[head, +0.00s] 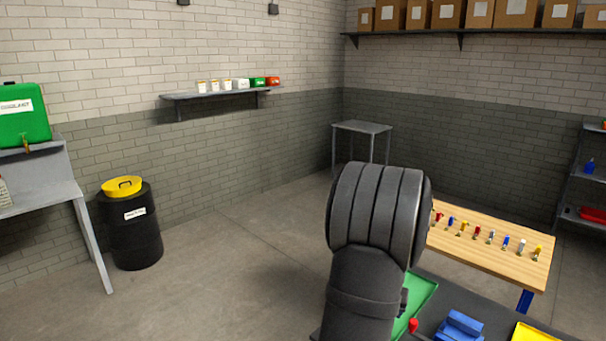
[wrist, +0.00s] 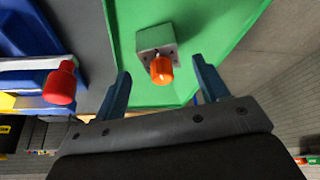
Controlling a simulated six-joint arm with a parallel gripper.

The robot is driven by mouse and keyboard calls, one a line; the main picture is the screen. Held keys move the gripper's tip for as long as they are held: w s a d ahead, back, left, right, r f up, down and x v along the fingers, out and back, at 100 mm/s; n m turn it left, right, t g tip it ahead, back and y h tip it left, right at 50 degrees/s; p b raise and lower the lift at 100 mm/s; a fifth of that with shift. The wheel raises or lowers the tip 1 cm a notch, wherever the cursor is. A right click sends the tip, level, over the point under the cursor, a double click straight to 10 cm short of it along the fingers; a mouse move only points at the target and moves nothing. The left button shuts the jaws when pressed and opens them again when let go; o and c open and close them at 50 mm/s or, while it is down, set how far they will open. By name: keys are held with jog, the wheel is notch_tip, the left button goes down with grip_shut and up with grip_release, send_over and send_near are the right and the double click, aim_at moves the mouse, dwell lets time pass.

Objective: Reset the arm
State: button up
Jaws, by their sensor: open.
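My gripper (wrist: 160,92) is open in the wrist view, with its two blue-grey fingers apart and nothing held. Ahead of it, between the fingers in the picture, a grey block with an orange knob (wrist: 161,70) sits on a green tray (wrist: 205,18). I cannot tell how far the knob is from the fingers. In the head view my dark arm (head: 365,260) stands in front of the tray (head: 422,290) and hides much of it; my gripper is not visible there.
A red knob (wrist: 60,82) lies left of the fingers, near blue parts (wrist: 25,35). In the head view, a wooden bench (head: 490,250) holds a row of small coloured items. A blue block (head: 460,325) and a yellow tray (head: 530,333) are at the lower right. Open floor lies left.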

jog(key=x, duration=0.5)
jog(key=shift+f, duration=0.2)
notch_tip(320, 180, up, 2)
jog(key=shift+r, duration=0.65)
jog(key=shift+f, duration=0.1)
